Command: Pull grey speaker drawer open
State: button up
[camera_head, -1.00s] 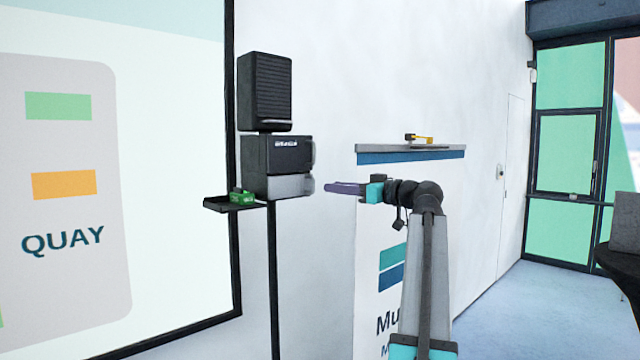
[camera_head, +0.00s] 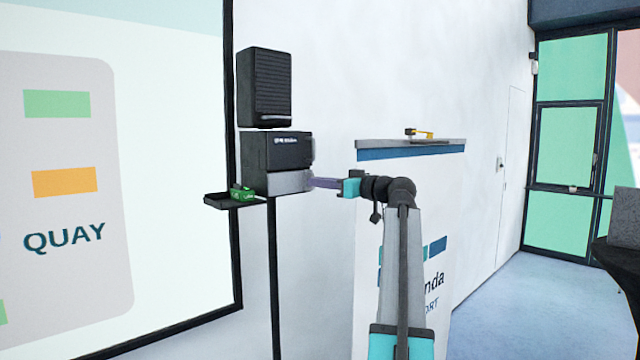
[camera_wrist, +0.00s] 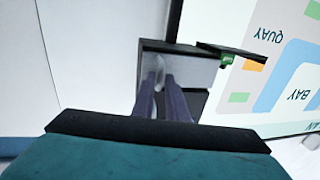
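The grey drawer (camera_head: 285,183) is the light lower part of a dark speaker box (camera_head: 278,150) on a stand, and it looks shut. In the wrist view the drawer front (camera_wrist: 196,72) shows ahead, with a pale upright handle (camera_wrist: 159,72) on it. My gripper (camera_head: 314,182) is at the drawer's right-hand face in the head view. In the wrist view my gripper (camera_wrist: 161,84) has its two purple fingers apart, with their tips around or just short of the handle. Contact with the handle cannot be made out.
A black speaker (camera_head: 265,88) stands above the box. A small black shelf (camera_head: 220,201) with a green object (camera_head: 242,193) juts out at the left. A ledge (camera_head: 400,144) with a yellow item (camera_head: 420,133) is behind my arm. A large wall panel (camera_head: 160,260) is at the left.

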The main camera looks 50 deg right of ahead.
grip_shut()
jog(key=shift+a, duration=0.1)
dwell(1.2)
